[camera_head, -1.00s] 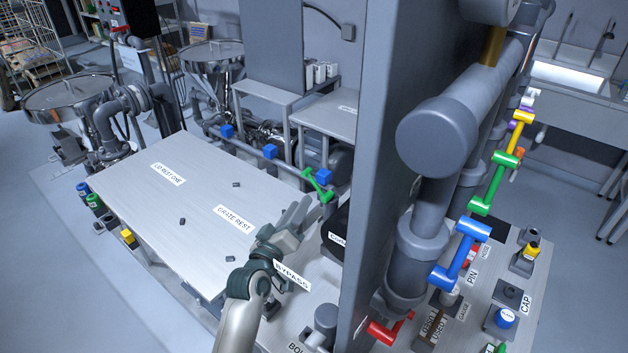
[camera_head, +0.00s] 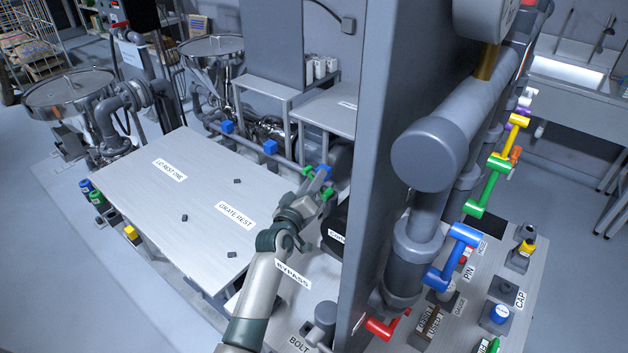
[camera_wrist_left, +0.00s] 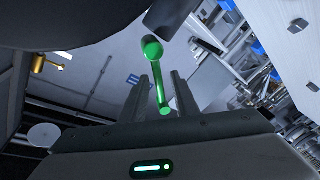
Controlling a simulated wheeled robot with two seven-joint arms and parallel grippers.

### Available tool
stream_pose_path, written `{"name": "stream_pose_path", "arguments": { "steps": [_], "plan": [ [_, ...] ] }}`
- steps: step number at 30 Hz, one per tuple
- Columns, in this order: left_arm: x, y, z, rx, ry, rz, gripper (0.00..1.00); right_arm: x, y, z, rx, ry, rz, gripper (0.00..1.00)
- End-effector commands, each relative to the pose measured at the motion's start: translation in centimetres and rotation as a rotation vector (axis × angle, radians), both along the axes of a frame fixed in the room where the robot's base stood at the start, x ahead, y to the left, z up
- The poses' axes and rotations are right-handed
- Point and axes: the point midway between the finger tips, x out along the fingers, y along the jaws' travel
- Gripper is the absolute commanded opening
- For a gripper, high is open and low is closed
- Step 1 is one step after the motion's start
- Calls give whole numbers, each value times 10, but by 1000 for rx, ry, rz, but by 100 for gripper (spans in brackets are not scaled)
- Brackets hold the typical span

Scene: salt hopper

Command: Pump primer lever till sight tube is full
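My left gripper (camera_head: 315,184) is at a green lever (camera_head: 328,196) on the pipe behind the table, beside the grey column. In the left wrist view, the green lever (camera_wrist_left: 158,85) runs down between the two fingers of my left gripper (camera_wrist_left: 163,82). The fingers stand apart, with a gap showing at the lever, so no firm hold is visible. The fingers partly hide the lever in the head view. I cannot make out which part is the sight tube, nor its level. My right gripper is not in view.
A grey table (camera_head: 150,225) with labels and several small dark pieces lies left of my arm. The tall grey column (camera_head: 385,150) stands close to the right. Blue blocks (camera_head: 270,147) sit along the pipe. Coloured handles, including a blue one (camera_head: 453,255), line the column's right side.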

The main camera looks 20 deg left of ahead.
Motion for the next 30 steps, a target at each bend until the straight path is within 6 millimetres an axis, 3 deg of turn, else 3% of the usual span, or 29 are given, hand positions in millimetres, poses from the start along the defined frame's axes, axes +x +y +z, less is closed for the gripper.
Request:
{"name": "stream_pose_path", "arguments": {
  "steps": [4, 7, 8, 30],
  "plan": [
    [0, 0, 0, 0, 0, 0, 25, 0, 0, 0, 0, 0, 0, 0],
    [0, 0, 0, 0, 0, 0, 1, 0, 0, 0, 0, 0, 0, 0],
    [0, 0, 0, 0, 0, 0, 0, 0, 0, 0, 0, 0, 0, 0],
    [0, 0, 0, 0, 1, -1, 0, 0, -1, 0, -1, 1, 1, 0]
  ]
}}
